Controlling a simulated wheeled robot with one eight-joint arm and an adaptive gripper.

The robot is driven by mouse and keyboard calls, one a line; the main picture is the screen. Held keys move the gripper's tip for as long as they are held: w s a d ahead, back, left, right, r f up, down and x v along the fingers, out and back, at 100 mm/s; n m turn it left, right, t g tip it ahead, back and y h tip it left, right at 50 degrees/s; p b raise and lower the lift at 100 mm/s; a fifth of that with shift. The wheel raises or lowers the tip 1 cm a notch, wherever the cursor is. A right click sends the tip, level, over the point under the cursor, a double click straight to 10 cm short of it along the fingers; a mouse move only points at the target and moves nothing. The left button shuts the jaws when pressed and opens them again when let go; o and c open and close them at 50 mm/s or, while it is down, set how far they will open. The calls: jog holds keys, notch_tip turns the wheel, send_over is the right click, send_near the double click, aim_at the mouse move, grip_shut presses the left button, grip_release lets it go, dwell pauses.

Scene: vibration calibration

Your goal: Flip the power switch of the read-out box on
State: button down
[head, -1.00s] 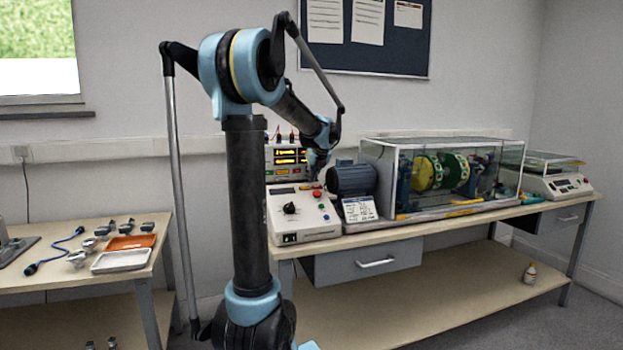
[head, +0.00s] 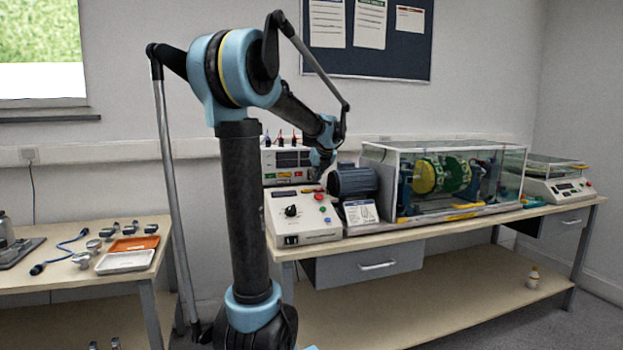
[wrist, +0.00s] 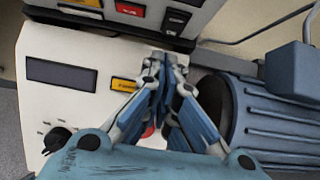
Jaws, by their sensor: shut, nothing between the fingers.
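The read-out box (head: 268,163) stands at the back of the bench behind the control box. Its display windows (head: 287,159) are dark in the head view. In the wrist view, its front panel shows at the top, with a red part (wrist: 130,9) and a black rocker-like part (wrist: 176,19); which is the power switch, and its position, I cannot tell. My gripper (wrist: 166,62) is shut and empty, its tips just below the black part in the picture; contact cannot be told. In the head view, my gripper (head: 318,176) is small at the box's right side.
The control box (head: 300,222) with a black knob, coloured buttons and blank display (wrist: 61,73) lies beneath my gripper. A ribbed blue motor (head: 353,181) stands close on the right, beside a clear-walled enclosure (head: 400,190). A side table (head: 70,280) with trays is at left.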

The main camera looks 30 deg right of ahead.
jog(key=d+v, duration=0.1)
jog(key=v, duration=0.9)
jog(key=shift+w+a+r, duration=0.15)
jog(key=shift+a+r, duration=0.05)
jog(key=shift+a, duration=0.1)
jog(key=shift+f, duration=0.1)
